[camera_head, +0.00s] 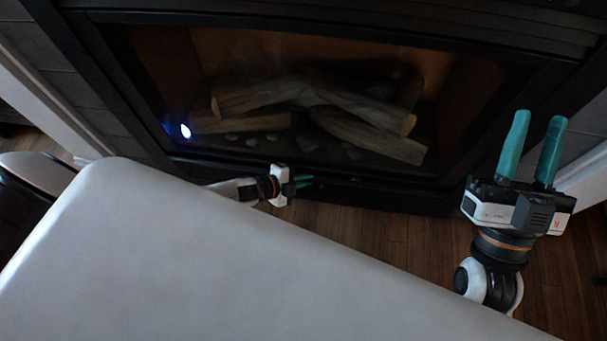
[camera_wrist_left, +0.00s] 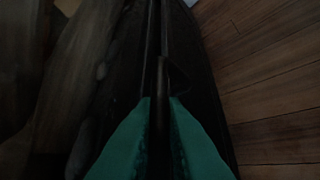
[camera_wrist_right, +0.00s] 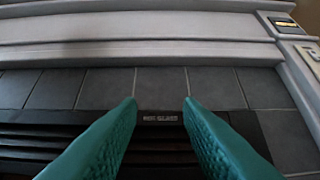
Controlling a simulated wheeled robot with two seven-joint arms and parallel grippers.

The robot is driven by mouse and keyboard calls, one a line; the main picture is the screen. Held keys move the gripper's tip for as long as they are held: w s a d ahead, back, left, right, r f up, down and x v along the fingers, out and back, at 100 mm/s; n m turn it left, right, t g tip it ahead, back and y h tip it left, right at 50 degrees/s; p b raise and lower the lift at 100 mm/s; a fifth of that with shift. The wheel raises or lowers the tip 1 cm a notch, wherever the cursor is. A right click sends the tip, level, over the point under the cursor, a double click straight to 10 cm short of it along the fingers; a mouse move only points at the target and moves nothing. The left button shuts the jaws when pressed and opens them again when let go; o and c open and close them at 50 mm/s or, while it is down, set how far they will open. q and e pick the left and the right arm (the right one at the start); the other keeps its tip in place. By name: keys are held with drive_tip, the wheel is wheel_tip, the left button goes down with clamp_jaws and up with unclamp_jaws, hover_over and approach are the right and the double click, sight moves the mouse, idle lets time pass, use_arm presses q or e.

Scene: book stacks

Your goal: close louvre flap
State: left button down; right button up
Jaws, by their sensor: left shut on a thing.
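The dark louvre flap appears to be the black lower strip (camera_head: 385,194) of the fireplace, below the glass; its angle is too dark to tell. My left gripper (camera_head: 304,181) is low in front of this strip, partly past the white surface's edge. In the left wrist view its teal fingers (camera_wrist_left: 160,102) are shut on a thin dark tab (camera_wrist_left: 163,75) that stands out along the black lower edge. My right gripper (camera_head: 534,145) is raised at the right, its teal fingers apart and empty. In the right wrist view its fingers (camera_wrist_right: 160,103) are apart before dark slats.
The fireplace glass (camera_head: 300,145) with logs behind it fills the back. A white surface (camera_head: 190,265) covers the lower left foreground. Wooden floor (camera_head: 385,231) lies below the fireplace. Grey tiles (camera_wrist_right: 160,87) and a pale mantel (camera_wrist_right: 140,52) show in the right wrist view.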

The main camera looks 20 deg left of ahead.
use_arm(q)
drive_tip(key=c, duration=1.5)
unclamp_jaws()
drive_tip(key=shift+s, duration=0.15)
